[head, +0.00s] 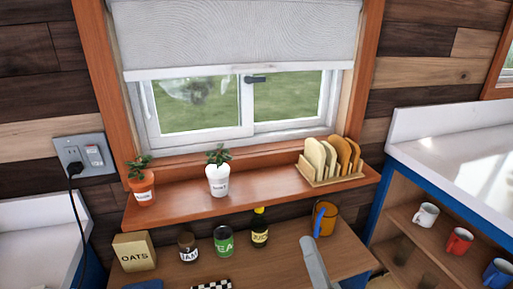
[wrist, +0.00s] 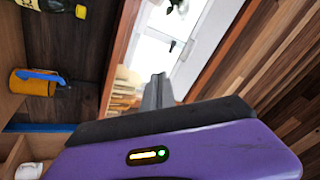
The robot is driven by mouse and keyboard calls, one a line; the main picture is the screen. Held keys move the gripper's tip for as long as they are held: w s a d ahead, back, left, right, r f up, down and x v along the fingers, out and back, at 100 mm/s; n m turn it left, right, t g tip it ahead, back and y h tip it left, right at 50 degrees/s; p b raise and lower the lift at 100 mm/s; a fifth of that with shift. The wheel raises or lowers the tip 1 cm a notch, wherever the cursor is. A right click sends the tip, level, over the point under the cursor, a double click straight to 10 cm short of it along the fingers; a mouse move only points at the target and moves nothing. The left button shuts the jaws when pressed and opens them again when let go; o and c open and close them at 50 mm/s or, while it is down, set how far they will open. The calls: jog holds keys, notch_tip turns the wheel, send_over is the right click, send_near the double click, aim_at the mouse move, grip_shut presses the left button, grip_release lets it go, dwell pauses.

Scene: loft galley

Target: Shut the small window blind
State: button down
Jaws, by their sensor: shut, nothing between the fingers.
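The pale grey window blind (head: 235,35) hangs over the upper part of the window in the head view. Its white bottom bar (head: 200,72) lies above the lower panes, which stay uncovered with green outside. A dark handle (head: 256,79) shows on the window frame just below the bar. My gripper (head: 309,243) is low in front of the shelf, well below the blind and apart from it.
The wooden sill shelf (head: 260,184) holds two potted plants (head: 218,170) and a rack of boards (head: 332,160). A white counter (head: 460,150) is at right.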

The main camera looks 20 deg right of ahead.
jog(key=w+a+r+m+t+p, duration=0.1)
jog(key=w+r+m+p, duration=0.1)
jog(key=w+r+m, duration=1)
jog(key=w+a+r+m+t+p, duration=0.1)
jog(key=w+r+m+p, duration=0.1)
jog(key=w+r+m, duration=1)
jog(key=w, duration=0.5)
jog(key=shift+a+m+y, duration=0.3)
jog(key=shift+y, duration=0.1)
